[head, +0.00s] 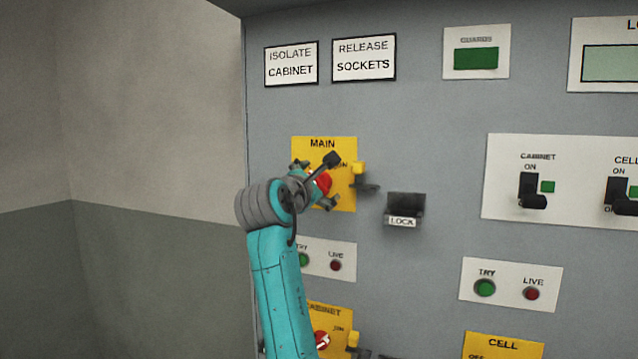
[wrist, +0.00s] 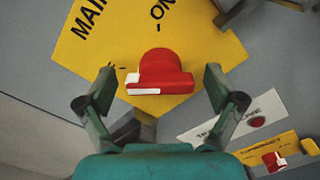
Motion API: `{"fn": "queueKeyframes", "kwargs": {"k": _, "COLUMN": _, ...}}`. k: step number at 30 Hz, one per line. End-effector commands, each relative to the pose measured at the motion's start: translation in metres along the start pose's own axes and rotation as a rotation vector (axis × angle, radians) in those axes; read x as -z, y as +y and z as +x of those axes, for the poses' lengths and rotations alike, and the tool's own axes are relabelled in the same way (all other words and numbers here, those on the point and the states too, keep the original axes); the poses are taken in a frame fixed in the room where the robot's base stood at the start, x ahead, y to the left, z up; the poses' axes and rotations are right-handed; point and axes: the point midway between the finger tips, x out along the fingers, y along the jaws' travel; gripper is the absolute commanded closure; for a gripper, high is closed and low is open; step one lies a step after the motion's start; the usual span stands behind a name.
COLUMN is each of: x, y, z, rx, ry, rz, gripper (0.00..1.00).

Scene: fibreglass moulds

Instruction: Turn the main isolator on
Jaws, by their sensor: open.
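The main isolator is a red rotary handle (wrist: 162,70) on a yellow plate (head: 343,146) lettered MAIN, at the left of the grey panel. White marks show on the handle's lower left side in the wrist view, and an ON label is above it. In the head view the red handle (head: 323,182) is partly hidden behind my gripper (head: 315,185). My gripper (wrist: 158,78) is open, with one finger on each side of the handle. I see gaps between the fingers and the handle in the wrist view; its depth between them is unclear.
A yellow tab and dark bracket (head: 366,182) stick out right of the plate. A black LOCK holder (head: 404,208) projects further right. Green and red TRY and LIVE lamps (head: 335,265) sit below, above a second yellow CABINET isolator (head: 322,340).

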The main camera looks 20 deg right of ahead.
Motion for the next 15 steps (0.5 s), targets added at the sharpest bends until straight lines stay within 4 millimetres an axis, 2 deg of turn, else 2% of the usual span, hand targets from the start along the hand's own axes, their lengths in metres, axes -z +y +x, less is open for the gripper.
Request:
{"fn": "queueKeyframes", "kwargs": {"k": 10, "x": -0.0004, "y": 0.0002, "z": 0.0045, "rx": -0.001, "ry": -0.001, "rz": 0.001, "gripper": 0.07}}
{"fn": "queueKeyframes", "kwargs": {"k": 11, "x": -0.0004, "y": 0.0002, "z": 0.0045, "rx": -0.001, "ry": -0.001, "rz": 0.001, "gripper": 0.10}}
{"fn": "queueKeyframes", "kwargs": {"k": 15, "x": -0.0004, "y": 0.0002, "z": 0.0044, "rx": -0.001, "ry": -0.001, "rz": 0.001, "gripper": 0.45}}
